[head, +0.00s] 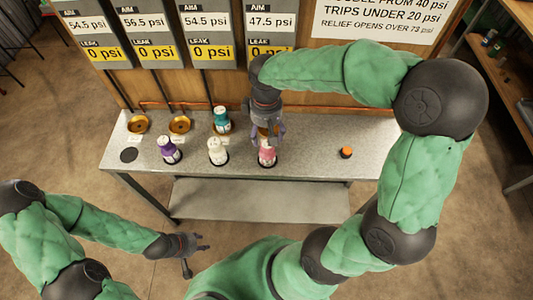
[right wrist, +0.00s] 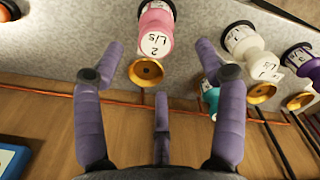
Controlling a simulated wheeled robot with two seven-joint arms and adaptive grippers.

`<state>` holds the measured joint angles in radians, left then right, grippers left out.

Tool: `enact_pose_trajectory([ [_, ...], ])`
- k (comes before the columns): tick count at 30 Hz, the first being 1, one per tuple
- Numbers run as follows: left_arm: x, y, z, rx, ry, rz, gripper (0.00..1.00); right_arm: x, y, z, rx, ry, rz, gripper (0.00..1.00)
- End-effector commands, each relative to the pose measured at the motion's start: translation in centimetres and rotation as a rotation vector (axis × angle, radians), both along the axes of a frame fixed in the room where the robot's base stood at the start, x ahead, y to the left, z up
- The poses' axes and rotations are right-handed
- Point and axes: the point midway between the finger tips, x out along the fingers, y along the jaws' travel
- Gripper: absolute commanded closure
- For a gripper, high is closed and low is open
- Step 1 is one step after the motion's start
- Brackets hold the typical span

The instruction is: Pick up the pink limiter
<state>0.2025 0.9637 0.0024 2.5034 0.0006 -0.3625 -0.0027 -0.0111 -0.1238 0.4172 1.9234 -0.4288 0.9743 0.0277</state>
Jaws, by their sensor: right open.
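The pink limiter (head: 267,158) stands on the grey bench top, the rightmost of the front row of limiters. That gripper (right wrist: 161,70) is open and empty; the fingers do not visibly touch the limiter. My left gripper (head: 196,253) is open and empty, low in front of the bench.
A white limiter (head: 218,153) and a purple limiter (head: 168,152) stand left of the pink one. A teal limiter (head: 221,116) stands at a brass fitting behind. An orange knob (head: 346,152) is at right, with clear bench between.

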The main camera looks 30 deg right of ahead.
Motion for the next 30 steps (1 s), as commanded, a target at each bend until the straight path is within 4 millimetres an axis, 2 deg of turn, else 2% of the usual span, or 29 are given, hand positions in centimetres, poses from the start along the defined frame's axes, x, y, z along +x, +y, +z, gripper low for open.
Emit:
enact_pose_trajectory([
  [1,0.0,0.0,-0.5,0.000,0.000,0.000,0.60,0.0,0.0,-1.1,0.001,0.002,0.000,0.28],
  [3,0.0,0.0,-0.7,0.000,0.000,0.000,0.60,0.0,-0.1,-2.0,-0.001,0.003,-0.001,0.28],
  [14,0.0,0.0,-1.5,0.000,0.000,0.000,0.60,0.1,-0.2,-4.3,0.001,0.001,-0.001,0.28],
  [22,0.0,0.0,-3.0,0.000,0.000,0.000,0.60,0.2,-0.6,-8.0,0.001,0.001,0.000,0.28],
  [30,0.0,0.0,-3.1,0.000,0.000,0.000,0.60,0.2,-0.6,-8.4,0.001,-0.002,-0.001,0.28],
])
